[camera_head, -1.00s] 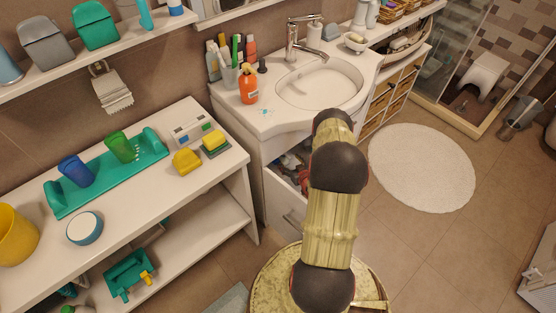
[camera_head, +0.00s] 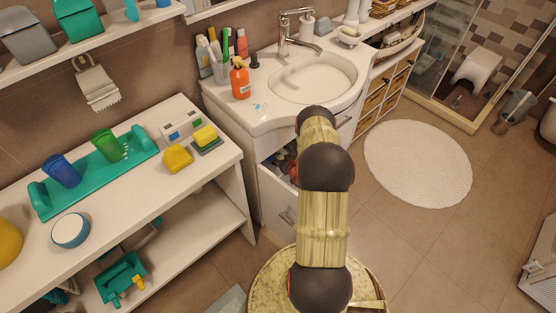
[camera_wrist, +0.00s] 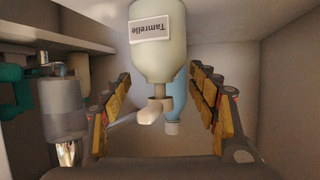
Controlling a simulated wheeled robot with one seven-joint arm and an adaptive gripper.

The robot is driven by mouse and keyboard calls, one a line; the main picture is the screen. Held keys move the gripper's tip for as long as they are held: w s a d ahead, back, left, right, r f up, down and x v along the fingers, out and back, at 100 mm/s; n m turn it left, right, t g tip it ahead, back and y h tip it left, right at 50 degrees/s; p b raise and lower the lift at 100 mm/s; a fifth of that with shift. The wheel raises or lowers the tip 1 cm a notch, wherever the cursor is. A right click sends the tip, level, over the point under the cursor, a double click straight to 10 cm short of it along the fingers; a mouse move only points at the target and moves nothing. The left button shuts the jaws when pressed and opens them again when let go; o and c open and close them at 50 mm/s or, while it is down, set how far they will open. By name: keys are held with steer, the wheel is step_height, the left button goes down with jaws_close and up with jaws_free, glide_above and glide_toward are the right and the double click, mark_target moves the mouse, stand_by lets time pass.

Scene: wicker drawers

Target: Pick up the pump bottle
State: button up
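A pale green pump bottle (camera_wrist: 158,54) with a white label reading "Tamrelle" shows upside down in the wrist view, its pump head toward my wrist. My gripper (camera_wrist: 160,74) is open, with one finger on each side of the bottle and visible gaps to both. I cannot tell how deep the bottle sits between the fingers. In the head view my arm hides the gripper. An orange pump bottle (camera_head: 240,80) stands on the sink counter, apart from my arm.
The drawer (camera_head: 278,205) under the sink is open beside my arm. In the wrist view, a blue bottle (camera_wrist: 174,112) is behind the pump bottle, and a grey cylindrical item (camera_wrist: 65,108) is at left. Pale walls close in both sides. Floor lies clear around the white rug (camera_head: 418,163).

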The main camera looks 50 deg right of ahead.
steer(key=c, duration=1.3)
steer(key=shift+s+f, duration=0.1)
jaws_close()
